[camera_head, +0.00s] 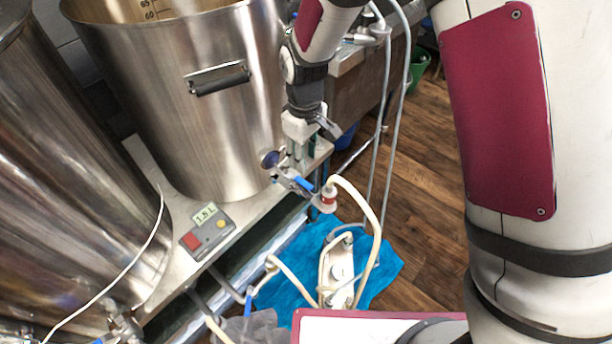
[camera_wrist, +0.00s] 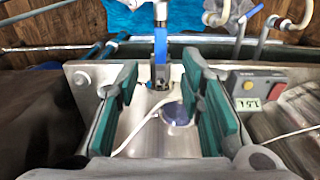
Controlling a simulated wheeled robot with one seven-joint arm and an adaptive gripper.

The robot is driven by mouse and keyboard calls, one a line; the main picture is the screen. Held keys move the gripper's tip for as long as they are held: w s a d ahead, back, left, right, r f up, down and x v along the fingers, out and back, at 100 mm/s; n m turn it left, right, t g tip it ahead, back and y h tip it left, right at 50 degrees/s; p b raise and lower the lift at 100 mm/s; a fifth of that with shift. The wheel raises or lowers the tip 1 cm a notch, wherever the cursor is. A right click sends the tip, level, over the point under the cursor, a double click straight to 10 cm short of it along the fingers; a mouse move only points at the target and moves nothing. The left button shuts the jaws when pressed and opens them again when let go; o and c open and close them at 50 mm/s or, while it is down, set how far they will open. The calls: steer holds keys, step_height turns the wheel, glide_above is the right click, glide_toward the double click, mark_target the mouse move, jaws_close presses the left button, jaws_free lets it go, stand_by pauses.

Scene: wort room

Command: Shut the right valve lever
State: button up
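The right valve sits low on the right steel pot (camera_head: 215,110), and its blue lever (camera_head: 303,184) points out along the pipe toward the hose. In the wrist view the blue lever (camera_wrist: 160,46) stands upright in the picture, between and a little beyond the fingertips. My gripper (camera_head: 303,150) is just above the valve in the head view, partly hiding it. In the wrist view my gripper (camera_wrist: 160,80) is open, with green pads either side and a clear gap. I cannot tell whether any finger touches the lever.
A round dial (camera_head: 269,159) sits beside the valve. A pale hose (camera_head: 370,215) with a red clamp (camera_head: 328,195) runs down to a pump (camera_head: 340,270) on a blue cloth (camera_head: 392,262). A control box (camera_head: 207,231) is on the bench. Another steel vessel (camera_head: 65,160) stands left.

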mark_target(305, 183)
step_height(305, 183, down, 9)
steer(key=shift+r+b, duration=0.1)
steer(key=shift+b, duration=0.5)
steer(key=shift+c, duration=0.2)
jaws_close()
